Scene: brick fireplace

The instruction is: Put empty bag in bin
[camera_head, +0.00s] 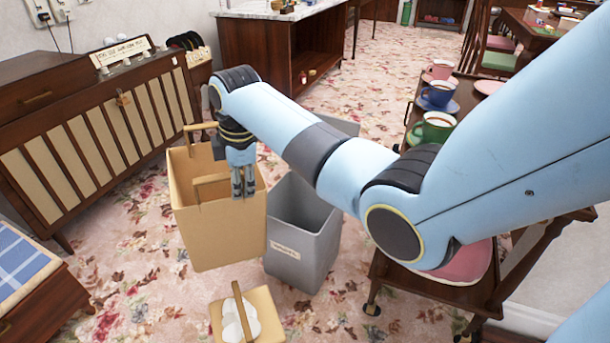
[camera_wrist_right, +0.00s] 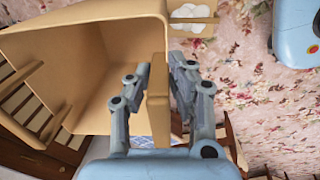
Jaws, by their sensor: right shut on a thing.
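A tan open-topped bag (camera_head: 218,235) with two stiff handles hangs from my right gripper (camera_head: 243,192). In the right wrist view the gripper (camera_wrist_right: 156,85) is shut on a tan strip of the bag, seemingly a handle. The visible inside of the bag (camera_wrist_right: 75,65) looks empty. A grey bin (camera_head: 300,250) with a label on its front stands on the floor just right of the bag, partly behind it. Its open top is partly hidden by my right arm. My left gripper is not in view.
A smaller tan bag (camera_head: 262,318) with white contents stands on the floor in front. Another grey container (camera_head: 342,127) shows partly behind my arm. A wooden cabinet (camera_head: 90,140) is at left. A cart with cups (camera_head: 433,128) and a chair stand at right.

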